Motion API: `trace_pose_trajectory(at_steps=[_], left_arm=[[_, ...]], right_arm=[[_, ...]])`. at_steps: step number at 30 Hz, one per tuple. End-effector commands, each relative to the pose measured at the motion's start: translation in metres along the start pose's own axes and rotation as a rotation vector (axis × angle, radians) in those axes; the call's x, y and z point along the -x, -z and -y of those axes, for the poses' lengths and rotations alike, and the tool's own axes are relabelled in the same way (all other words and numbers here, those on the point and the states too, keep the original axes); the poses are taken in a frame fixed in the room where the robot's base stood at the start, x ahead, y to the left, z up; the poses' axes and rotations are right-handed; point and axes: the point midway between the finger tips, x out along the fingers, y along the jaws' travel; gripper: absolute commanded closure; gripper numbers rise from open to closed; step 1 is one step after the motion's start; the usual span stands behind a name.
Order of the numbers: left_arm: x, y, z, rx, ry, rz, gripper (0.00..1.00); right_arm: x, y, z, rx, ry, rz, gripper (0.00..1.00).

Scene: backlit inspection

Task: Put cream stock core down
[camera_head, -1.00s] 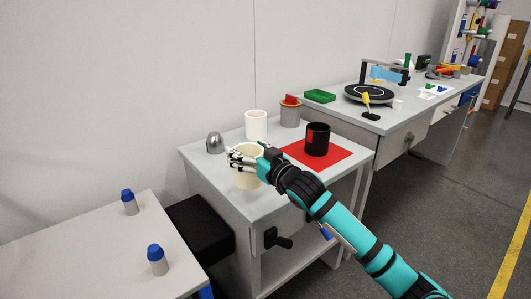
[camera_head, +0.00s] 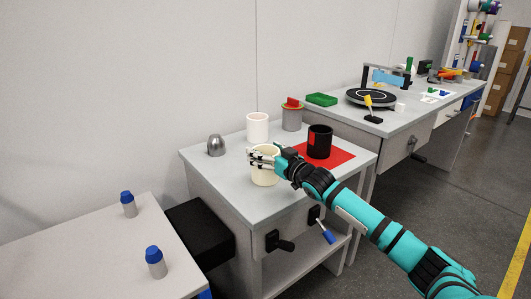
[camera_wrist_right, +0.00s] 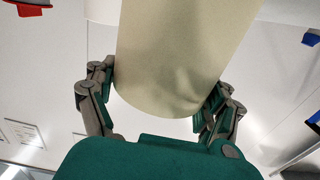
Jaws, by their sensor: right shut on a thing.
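The cream stock core (camera_head: 265,172) is a pale cylinder at the middle of the small grey table (camera_head: 225,183) in the head view. My right gripper (camera_head: 262,158) is shut around it, fingers on its upper part. The core looks upright; I cannot tell whether its base touches the tabletop. In the right wrist view the core (camera_wrist_right: 180,60) fills the upper middle, between the two fingers of the gripper (camera_wrist_right: 160,100). My left gripper is not in view.
A white cylinder (camera_head: 257,127), a grey dome (camera_head: 216,145) and a grey canister with a red top (camera_head: 292,118) stand behind. A black mug (camera_head: 319,142) stands on a red mat (camera_head: 342,157) to the right. The table's front left is clear.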

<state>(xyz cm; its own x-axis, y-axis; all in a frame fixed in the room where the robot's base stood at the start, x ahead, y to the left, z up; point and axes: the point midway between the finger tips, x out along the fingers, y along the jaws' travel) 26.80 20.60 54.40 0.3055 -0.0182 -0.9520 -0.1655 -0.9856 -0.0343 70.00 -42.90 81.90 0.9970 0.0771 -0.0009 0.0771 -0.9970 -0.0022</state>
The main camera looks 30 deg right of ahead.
Motion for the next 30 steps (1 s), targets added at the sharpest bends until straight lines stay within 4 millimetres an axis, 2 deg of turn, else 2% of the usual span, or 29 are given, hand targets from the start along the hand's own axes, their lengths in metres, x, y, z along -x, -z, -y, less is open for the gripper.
trace_pose_trajectory(at_steps=[4, 5, 9, 20, 23, 30], left_arm=[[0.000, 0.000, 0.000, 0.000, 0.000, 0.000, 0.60], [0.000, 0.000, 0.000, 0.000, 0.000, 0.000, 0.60], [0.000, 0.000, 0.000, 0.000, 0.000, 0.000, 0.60], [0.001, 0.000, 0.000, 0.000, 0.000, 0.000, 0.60], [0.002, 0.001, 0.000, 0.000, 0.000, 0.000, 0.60], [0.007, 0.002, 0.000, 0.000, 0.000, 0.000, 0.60]], right_arm=[[0.000, -0.001, 0.000, 0.000, 0.000, -0.001, 0.55], [0.000, -0.002, 0.000, 0.000, 0.000, 0.001, 0.16], [0.000, -0.002, 0.000, 0.001, 0.000, 0.001, 0.00], [0.003, 0.000, 0.000, 0.000, 0.000, 0.002, 0.00], [0.014, -0.001, 0.000, 0.001, 0.000, 0.003, 0.00], [0.055, -0.001, 0.000, 0.002, 0.001, 0.005, 0.00]])
